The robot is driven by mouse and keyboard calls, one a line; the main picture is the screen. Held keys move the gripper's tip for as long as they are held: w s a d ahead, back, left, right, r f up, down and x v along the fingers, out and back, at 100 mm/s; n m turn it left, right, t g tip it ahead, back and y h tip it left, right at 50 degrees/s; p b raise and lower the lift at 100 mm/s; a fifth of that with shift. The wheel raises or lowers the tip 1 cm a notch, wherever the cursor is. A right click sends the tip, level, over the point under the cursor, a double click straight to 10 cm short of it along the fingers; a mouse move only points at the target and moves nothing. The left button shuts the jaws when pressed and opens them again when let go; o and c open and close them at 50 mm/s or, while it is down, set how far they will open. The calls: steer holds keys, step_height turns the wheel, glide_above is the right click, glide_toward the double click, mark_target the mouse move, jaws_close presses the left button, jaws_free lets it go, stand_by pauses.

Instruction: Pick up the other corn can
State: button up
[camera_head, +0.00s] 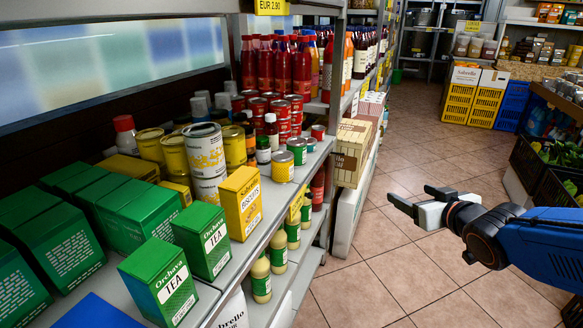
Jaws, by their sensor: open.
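My gripper (411,195) is on the right, open and empty, held over the tiled aisle floor and apart from the shelf. Several cans stand on the left shelf. A small can with a yellow and green label (282,168) stands near the shelf's front edge, with a similar green-topped can (297,149) just behind it. Larger yellow cans (174,154) stand farther left, around a tall white and yellow can (206,155). The labels are too small to tell which can is corn.
Green tea boxes (202,240) and a yellow Sabrello box (241,201) stand nearer on the shelf (238,262). Red bottles (302,70) stand behind. Yellow crates (487,105) and dark produce crates (527,163) line the right. The aisle floor (372,272) is clear.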

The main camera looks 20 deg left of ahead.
steer(key=a+n+y, duration=0.3)
steer(key=a+y, duration=0.1)
steer(key=a, duration=0.6)
steer(key=n+g+y, duration=0.3)
steer(key=g+y, duration=0.1)
steer(key=y, duration=0.2)
glide_toward(282, 165)
steer(key=w+a, duration=0.2)
steer(key=w+a+f, duration=0.1)
steer(key=w+a, duration=0.1)
steer(key=shift+w+a+f, duration=0.15)
steer(key=shift+w+f, duration=0.1)
steer(key=shift+w, duration=0.05)
steer(key=shift+f+x, duration=0.15)
steer(key=shift+x, duration=1.5)
steer(key=shift+f+x, duration=0.15)
steer(key=shift+x, duration=1.45)
steer(key=shift+w, duration=0.1)
steer(key=c, duration=1.3)
